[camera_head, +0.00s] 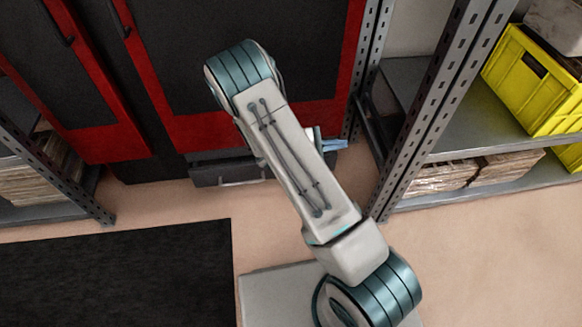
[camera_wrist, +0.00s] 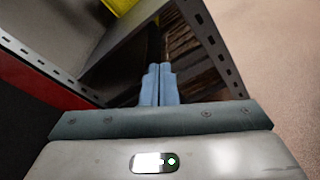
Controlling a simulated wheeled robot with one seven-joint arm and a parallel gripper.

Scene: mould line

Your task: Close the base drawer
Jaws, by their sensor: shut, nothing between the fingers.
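The base drawer (camera_head: 222,171) is a dark grey drawer low under the red and black cabinet (camera_head: 220,128). Its front with a pale handle stands out a little from the cabinet base, and its right part is hidden behind my arm. My gripper (camera_head: 335,144) is just right of my arm, to the right of the drawer's visible front, mostly hidden. In the wrist view my gripper (camera_wrist: 158,84) has its two blue fingers together and empty, pointing toward the shelf rack. The drawer cannot be made out in the wrist view.
A metal rack (camera_head: 430,110) stands right of the cabinet, with a yellow crate (camera_head: 535,85) and stacked boards (camera_head: 480,172). Another rack (camera_head: 60,175) stands at left. A black mat (camera_head: 120,275) lies on the floor. Bare floor (camera_head: 170,203) lies before the drawer.

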